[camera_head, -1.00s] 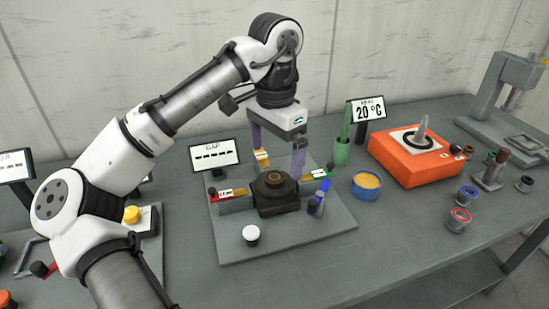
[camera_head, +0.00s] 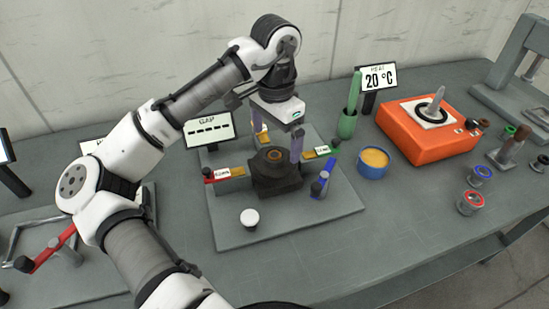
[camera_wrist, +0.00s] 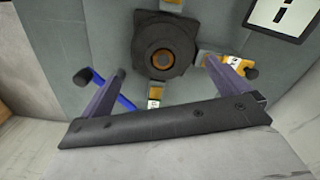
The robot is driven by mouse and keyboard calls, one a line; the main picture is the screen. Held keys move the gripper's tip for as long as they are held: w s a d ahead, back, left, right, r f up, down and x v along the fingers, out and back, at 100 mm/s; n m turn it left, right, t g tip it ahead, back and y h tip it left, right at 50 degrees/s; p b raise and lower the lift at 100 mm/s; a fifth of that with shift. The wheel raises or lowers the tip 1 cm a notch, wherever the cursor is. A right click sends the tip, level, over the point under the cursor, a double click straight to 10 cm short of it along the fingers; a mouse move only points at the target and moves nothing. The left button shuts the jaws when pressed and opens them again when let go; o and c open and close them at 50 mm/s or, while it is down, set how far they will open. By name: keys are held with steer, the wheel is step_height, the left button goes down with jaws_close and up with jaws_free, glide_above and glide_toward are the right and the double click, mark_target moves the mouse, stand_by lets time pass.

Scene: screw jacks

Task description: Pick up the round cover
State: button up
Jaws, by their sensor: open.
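The round cover appears to be the dark round piece (camera_head: 273,160) with a bronze-coloured centre, sitting on a dark block on the grey base plate (camera_head: 240,234). In the wrist view the round piece (camera_wrist: 165,40) lies ahead, between the fingers. My gripper (camera_head: 278,138) is open and empty above it, pointing down, with its purple fingers to either side. In the wrist view my gripper (camera_wrist: 166,68) shows nothing between its fingers but the view of the piece below. I cannot tell the exact height gap.
Coloured levers surround the block, including a blue one (camera_head: 321,184) and a red one (camera_head: 222,173). A white knob (camera_head: 250,217) stands in front. The GAP display (camera_head: 207,129) is behind. A blue bowl (camera_head: 373,162), green holder (camera_head: 347,124) and orange heater (camera_head: 425,140) stand right.

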mark_target(275, 154)
steer(key=shift+w+a+f+p, duration=0.1)
steer(key=shift+f+p, duration=0.35)
steer(key=shift+f, duration=0.95)
steer(key=shift+w+f+p, duration=0.1)
steer(key=shift+f+p, duration=0.35)
steer(key=shift+f, duration=0.9)
steer(key=shift+c, duration=0.4)
steer(key=c, duration=1)
steer(key=shift+r, duration=0.15)
steer(key=shift+c, duration=0.2)
